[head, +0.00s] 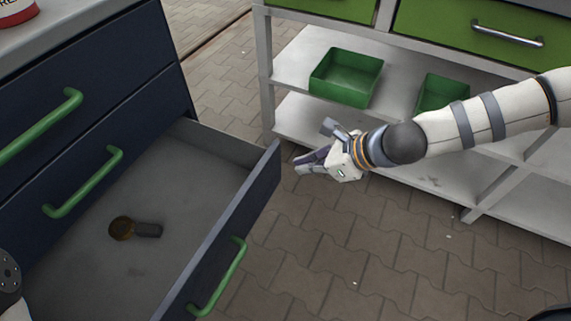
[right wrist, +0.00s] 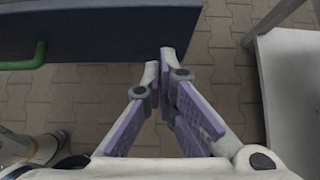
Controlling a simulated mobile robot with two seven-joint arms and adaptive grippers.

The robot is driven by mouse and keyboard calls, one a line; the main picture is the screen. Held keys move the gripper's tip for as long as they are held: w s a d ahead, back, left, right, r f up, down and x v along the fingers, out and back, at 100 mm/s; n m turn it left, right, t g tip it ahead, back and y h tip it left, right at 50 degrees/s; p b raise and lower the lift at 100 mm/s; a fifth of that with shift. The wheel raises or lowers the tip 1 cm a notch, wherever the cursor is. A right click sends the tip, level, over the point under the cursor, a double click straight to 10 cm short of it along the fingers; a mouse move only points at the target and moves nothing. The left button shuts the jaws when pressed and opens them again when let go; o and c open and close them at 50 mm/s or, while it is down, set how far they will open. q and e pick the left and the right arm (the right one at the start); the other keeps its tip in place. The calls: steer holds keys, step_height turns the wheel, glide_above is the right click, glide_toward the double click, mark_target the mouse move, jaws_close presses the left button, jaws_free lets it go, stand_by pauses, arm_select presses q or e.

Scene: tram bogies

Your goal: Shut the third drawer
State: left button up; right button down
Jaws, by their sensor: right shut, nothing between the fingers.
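The third drawer (head: 262,179) of the dark blue cabinet is pulled far out, its grey inside showing. Its green handle (head: 220,278) is on the front, at the lower middle of the head view. A small brown and dark object (head: 134,229) lies in the drawer. My right gripper (head: 298,165) is shut and empty, just right of the far end of the drawer front. In the right wrist view the fingertips (right wrist: 164,58) are close to the dark drawer front (right wrist: 110,28); whether they touch cannot be told. My left gripper is not in view.
Two closed drawers with green handles (head: 85,182) are above the open one. A grey shelf unit (head: 290,113) with green bins (head: 346,77) stands at the back right, behind my right arm. Paved floor (head: 370,250) in front of the drawer is clear.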

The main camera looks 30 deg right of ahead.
mark_target(272, 165)
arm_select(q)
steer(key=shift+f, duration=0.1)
arm_select(e)
steer(key=w+a, duration=0.2)
steer(key=w, duration=0.1)
steer(key=shift+w+a+f, duration=0.25)
steer(key=shift+w+a, duration=0.1)
steer(key=shift+a, duration=0.05)
